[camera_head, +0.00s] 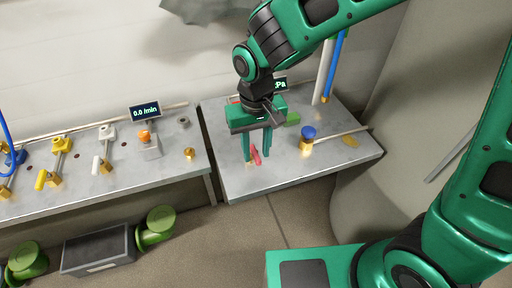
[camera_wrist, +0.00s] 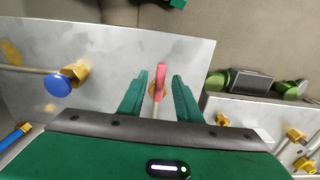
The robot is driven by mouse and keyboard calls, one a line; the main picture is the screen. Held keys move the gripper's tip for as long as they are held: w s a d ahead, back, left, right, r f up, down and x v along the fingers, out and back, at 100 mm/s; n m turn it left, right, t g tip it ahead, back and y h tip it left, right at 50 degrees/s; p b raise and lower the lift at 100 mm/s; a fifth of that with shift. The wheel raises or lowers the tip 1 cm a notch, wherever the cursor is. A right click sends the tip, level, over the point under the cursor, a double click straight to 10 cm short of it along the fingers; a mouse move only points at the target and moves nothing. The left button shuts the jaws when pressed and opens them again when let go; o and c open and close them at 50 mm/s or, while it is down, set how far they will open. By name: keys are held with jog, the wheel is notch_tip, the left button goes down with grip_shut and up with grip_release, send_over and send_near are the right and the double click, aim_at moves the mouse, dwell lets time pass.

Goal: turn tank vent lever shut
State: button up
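A small lever with a red handle (camera_head: 256,155) stands on the right-hand grey bench (camera_head: 310,172); it is the likely vent lever, though no label shows. In the wrist view the red handle (camera_wrist: 160,75) points away from my gripper, on a brass-coloured body (camera_wrist: 152,92). My gripper (camera_head: 257,157) points down over it with its two green fingers apart. In the wrist view my gripper (camera_wrist: 159,80) has one finger on each side of the handle, with a gap to each. The lever's base is partly hidden.
A blue-knobbed brass valve (camera_head: 308,132) stands right of my gripper on the same bench. A display (camera_head: 281,84) is partly hidden behind my gripper. The left bench (camera_head: 120,180) carries yellow and white levers and a 0.0 /min display (camera_head: 145,112). A large grey tank (camera_head: 395,150) stands right.

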aim_at(256, 155)
notch_tip(256, 155, up, 10)
jog(key=shift+r, duration=0.2)
jog(key=shift+w, duration=0.1)
dwell(0.4)
jog(key=d+r+m, duration=0.1)
jog(key=d+m, duration=0.3)
jog(key=d, duration=1.6)
jog(key=s+d+f+m, duration=0.2)
jog(key=s+d+m, duration=0.3)
jog(key=s+d, duration=1)
jog(key=d, duration=0.3)
jog(key=shift+s+f, duration=0.3)
jog(key=shift+s, duration=0.05)
jog(key=shift+d, duration=0.1)
